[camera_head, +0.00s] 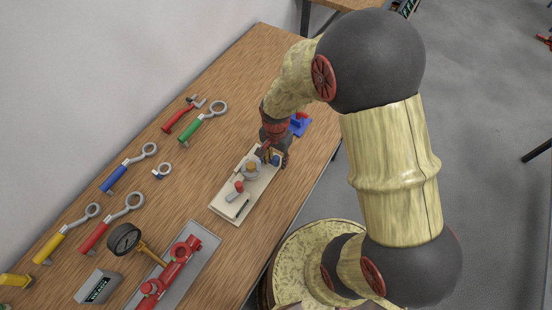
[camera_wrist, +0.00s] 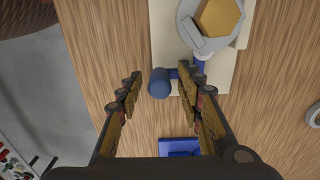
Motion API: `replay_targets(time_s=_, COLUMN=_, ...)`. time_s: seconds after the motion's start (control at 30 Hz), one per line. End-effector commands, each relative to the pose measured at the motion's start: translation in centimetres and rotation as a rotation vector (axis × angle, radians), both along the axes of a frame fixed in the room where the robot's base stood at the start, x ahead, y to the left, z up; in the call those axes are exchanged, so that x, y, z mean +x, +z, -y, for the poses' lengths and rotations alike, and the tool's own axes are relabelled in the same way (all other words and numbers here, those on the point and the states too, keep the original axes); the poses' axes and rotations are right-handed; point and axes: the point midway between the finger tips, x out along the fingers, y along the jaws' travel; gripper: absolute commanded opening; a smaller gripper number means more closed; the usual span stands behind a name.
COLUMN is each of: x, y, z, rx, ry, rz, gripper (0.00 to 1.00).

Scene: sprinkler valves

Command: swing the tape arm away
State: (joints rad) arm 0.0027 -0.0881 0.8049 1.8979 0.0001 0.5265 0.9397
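A cream base plate (camera_head: 226,204) lies on the bench; its edge also shows in the wrist view (camera_wrist: 165,35). On it sits a round grey fitting with a yellow-orange hexagonal top (camera_wrist: 218,17), which also shows in the head view (camera_head: 251,170). A blue arm ending in an upright blue cylinder (camera_wrist: 159,84) reaches out from beside the fitting; I take it for the tape arm. My gripper (camera_wrist: 160,90) is open, its fingers either side of the blue cylinder with gaps showing. In the head view my gripper (camera_head: 275,150) hides most of that end of the plate.
A blue object (camera_head: 299,124) lies beyond the plate; it also shows in the wrist view (camera_wrist: 180,147). A red-and-grey handle (camera_head: 236,192) stands on the plate. Several wrenches lie at left.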

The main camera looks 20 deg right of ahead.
Motion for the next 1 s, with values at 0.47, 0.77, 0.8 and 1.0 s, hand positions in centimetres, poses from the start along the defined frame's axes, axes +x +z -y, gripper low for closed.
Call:
replay_targets(time_s=0.47, x=-0.01, y=0.02, z=0.00, rx=0.000, ry=0.000, rz=0.000, gripper=0.08)
replay_targets(time_s=0.77, x=0.00, y=0.02, z=0.00, rx=0.000, ry=0.001, rz=0.000, gripper=0.00)
replay_targets(time_s=0.8, x=0.01, y=0.02, z=0.02, rx=0.000, ry=0.003, rz=0.000, gripper=0.00)
replay_targets(time_s=1.0, x=0.18, y=0.07, z=0.21, rx=0.000, ry=0.045, rz=0.000, gripper=0.00)
